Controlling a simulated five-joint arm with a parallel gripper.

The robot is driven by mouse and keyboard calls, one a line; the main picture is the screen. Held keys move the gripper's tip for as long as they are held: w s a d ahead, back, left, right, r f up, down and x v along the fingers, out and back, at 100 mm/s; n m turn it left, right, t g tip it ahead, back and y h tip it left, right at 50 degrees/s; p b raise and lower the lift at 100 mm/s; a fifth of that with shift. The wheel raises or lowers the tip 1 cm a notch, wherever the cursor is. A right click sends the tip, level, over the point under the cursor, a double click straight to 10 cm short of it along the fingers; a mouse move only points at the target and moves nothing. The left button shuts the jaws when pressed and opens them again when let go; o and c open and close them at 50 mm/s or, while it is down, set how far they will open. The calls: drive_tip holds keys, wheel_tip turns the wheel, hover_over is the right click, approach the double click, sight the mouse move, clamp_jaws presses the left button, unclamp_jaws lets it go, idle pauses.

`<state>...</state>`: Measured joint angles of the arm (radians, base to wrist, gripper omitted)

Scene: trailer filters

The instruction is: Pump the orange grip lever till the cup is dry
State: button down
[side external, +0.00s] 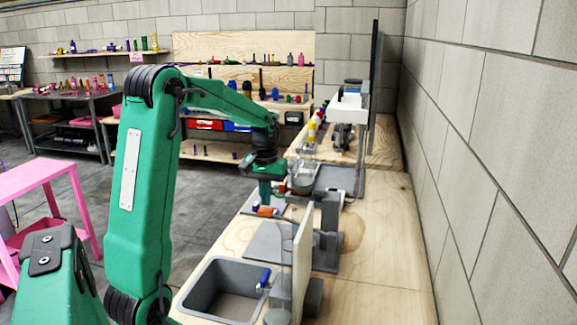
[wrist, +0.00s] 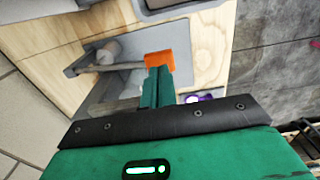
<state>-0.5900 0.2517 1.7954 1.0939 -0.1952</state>
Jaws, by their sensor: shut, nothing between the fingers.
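The orange grip (side external: 266,211) of the lever lies just below my gripper (side external: 265,197) in the side view. In the wrist view the orange grip (wrist: 168,59) sits at the end of a grey lever bar (wrist: 125,68), right at the tips of my gripper (wrist: 158,78). My green fingers are shut together with nothing between them. They are at or against the grip; I cannot tell if they touch. A round, cup-like vessel (side external: 303,179) stands beyond the grip, partly hidden by my arm; whether it is the cup, and any liquid in it, I cannot tell.
A grey basin (side external: 226,289) with a blue-handled part (side external: 265,278) is set in the wooden bench (side external: 385,255) in front. An upright board (side external: 303,240) and grey blocks stand beside the lever. A block wall bounds the right; a pink cart (side external: 45,185) stands left.

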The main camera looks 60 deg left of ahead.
sight(266, 209)
drive_tip(key=shift+f, duration=3.15)
drive_tip(key=shift+r, duration=3.3)
drive_tip(key=shift+f, duration=0.25)
drive_tip(key=shift+f, duration=3)
drive_tip(key=shift+r, duration=3.25)
